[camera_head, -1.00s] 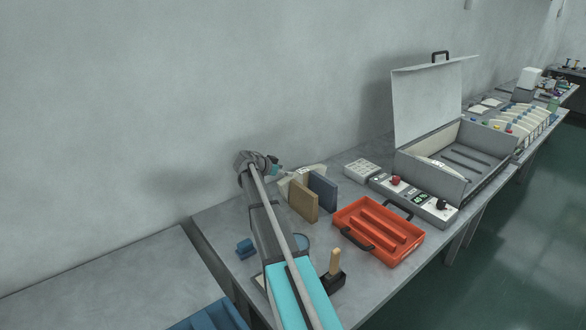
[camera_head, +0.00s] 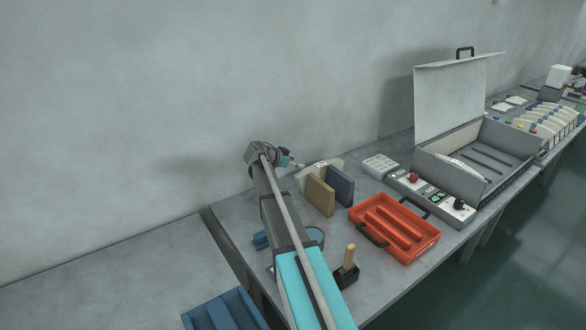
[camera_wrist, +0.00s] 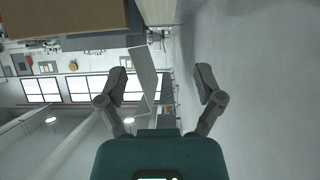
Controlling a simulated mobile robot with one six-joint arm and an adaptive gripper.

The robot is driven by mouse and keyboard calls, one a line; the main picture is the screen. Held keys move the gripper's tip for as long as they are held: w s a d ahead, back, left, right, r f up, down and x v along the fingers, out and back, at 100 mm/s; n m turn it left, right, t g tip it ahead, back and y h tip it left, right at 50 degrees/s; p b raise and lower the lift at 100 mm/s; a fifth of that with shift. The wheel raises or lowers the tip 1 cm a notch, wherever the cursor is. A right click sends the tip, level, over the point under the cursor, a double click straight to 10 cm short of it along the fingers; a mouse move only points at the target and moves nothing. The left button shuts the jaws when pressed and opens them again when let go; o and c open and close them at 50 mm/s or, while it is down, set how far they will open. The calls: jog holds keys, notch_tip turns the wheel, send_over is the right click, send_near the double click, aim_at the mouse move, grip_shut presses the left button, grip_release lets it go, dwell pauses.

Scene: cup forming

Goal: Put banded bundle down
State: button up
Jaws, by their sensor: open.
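A cream, curved piece with a small dark-marked label (camera_head: 322,168) stands on the table behind a tan block and a blue-grey block. It looks like the banded bundle, but its band is too small to make out. My gripper (camera_head: 296,164) is just left of it and near the wall, apart from it as far as I can tell. In the wrist view my gripper (camera_wrist: 160,84) has its two fingers wide apart with nothing held between them. A pale edge at the top of that view may be the cream piece.
The tan block (camera_head: 320,197) and blue-grey block (camera_head: 341,186) stand close by. A red tray (camera_head: 425,238), a control box (camera_head: 428,196) and an open grey case (camera_head: 465,183) lie to the right. A black holder with a wooden handle (camera_head: 349,256) stands in front.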

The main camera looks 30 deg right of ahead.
jog(key=s+a+f+n+y, duration=0.3)
jog(key=s+a+n+y, duration=0.1)
jog(key=s+a, duration=0.6)
jog(key=s+a+f+n+y, duration=0.3)
jog(key=s+a+n, duration=0.4)
jog(key=s+a, duration=0.3)
jog(key=s+a+f+n+y, duration=0.3)
jog(key=s+a+n+y, duration=0.2)
jog(key=s+a, duration=0.4)
jog(key=a+n, duration=0.1)
jog(key=a, duration=0.4)
jog(key=shift+s+a+f+g, duration=0.2)
jog(key=shift+s+f+g, duration=0.1)
jog(key=shift+s+f, duration=0.1)
